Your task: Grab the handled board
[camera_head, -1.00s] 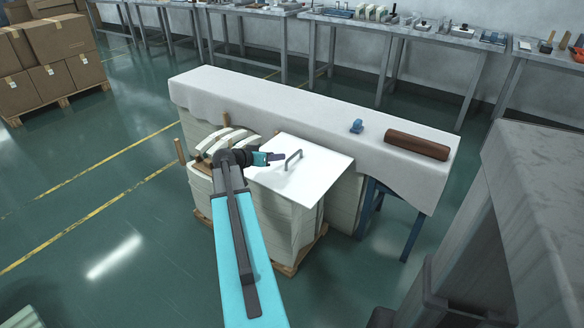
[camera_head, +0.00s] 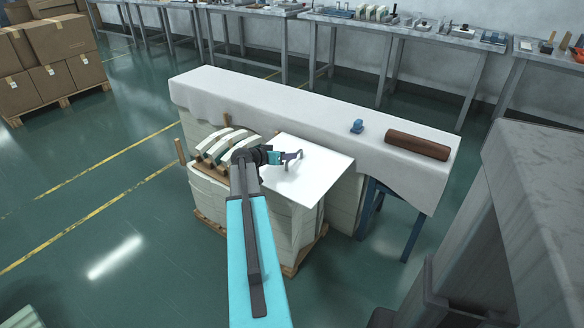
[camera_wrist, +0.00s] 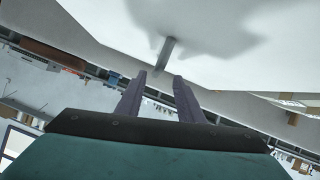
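The handled board is a flat white square sheet (camera_head: 318,178) lying on top of a pale stack. Its grey bar handle (camera_wrist: 167,48) shows in the wrist view, standing out from the white surface. My gripper (camera_head: 296,156) is over the board at the handle and partly hides it in the head view. In the wrist view my gripper's two dark fingers (camera_wrist: 160,77) are apart with nothing between them.
A long cloth-covered table (camera_head: 270,103) runs behind the board, with a brown roll (camera_head: 417,145) and a small blue object (camera_head: 356,126) on it. Curved pale pieces (camera_head: 222,143) lie left of the gripper. A grey structure (camera_head: 500,220) stands at the right.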

